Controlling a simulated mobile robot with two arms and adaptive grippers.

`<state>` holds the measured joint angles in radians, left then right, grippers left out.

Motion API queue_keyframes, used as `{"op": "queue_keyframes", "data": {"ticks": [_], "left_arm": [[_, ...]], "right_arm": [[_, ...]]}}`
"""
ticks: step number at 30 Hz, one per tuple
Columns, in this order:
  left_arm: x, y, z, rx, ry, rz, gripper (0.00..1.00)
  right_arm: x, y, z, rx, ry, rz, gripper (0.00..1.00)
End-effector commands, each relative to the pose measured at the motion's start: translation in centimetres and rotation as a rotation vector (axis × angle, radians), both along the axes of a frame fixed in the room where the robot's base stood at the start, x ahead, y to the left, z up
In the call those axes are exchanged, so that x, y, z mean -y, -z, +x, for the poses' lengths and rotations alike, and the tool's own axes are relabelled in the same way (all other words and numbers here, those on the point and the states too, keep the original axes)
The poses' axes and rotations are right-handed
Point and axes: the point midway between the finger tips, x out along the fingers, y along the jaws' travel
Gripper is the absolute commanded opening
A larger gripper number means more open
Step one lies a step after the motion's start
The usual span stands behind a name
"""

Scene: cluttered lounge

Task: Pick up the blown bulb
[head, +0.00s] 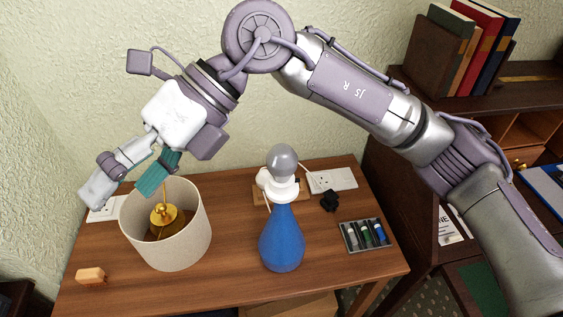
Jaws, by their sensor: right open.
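The blown bulb (283,160), a grey, darkened globe, sits upright in the white socket at the top of a blue lamp base (283,240) on the wooden table. My right gripper (124,188) is open and empty, at the upper left over the rim of a cream lampshade (180,240). It is well to the left of the bulb and apart from it. The shade stands on the table with a gold fitting (164,216) inside. My left gripper is not in view.
A white rounded thing (263,177), partly hidden, is behind the lamp's socket. Power outlets (335,180), a black plug (329,200) and a tray of batteries (366,235) are to the right. An orange block (91,275) lies front left. Books (470,45) stand on the right shelf.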

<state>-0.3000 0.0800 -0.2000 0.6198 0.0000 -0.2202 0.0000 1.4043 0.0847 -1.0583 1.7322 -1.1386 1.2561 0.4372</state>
Motion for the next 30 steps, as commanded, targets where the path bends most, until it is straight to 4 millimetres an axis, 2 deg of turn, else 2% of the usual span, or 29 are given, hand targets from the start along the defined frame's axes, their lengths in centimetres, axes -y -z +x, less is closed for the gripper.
{"op": "queue_keyframes", "data": {"ticks": [1,2,4,7,9,12,16,24,30], "left_arm": [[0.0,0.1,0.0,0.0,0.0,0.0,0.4],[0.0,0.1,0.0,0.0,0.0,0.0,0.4],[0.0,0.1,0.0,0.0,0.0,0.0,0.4],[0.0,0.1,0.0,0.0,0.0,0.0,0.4],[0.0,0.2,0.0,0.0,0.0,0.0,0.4],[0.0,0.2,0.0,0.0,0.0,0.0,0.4],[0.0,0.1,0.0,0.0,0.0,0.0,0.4],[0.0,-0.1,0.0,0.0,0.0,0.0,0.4],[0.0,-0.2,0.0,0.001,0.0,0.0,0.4]], "right_arm": [[1.4,1.2,1.8,0.155,0.011,-0.17,0.84],[2.6,1.8,3.0,0.237,0.024,-0.272,0.84],[5.6,2.1,6.1,0.405,0.074,-0.496,0.84],[9.7,0.6,9.5,0.578,0.17,-0.748,0.84],[11.9,-0.8,11.0,0.655,0.231,-0.873,0.84],[13.7,-2.2,12.1,0.713,0.287,-0.973,0.84],[14.6,-1.4,12.6,0.727,0.303,-1.01,0.84],[15.4,3.6,13.7,0.723,0.299,-1.004,0.84],[15.7,5.5,14.2,0.726,0.299,-1.002,0.84]]}}
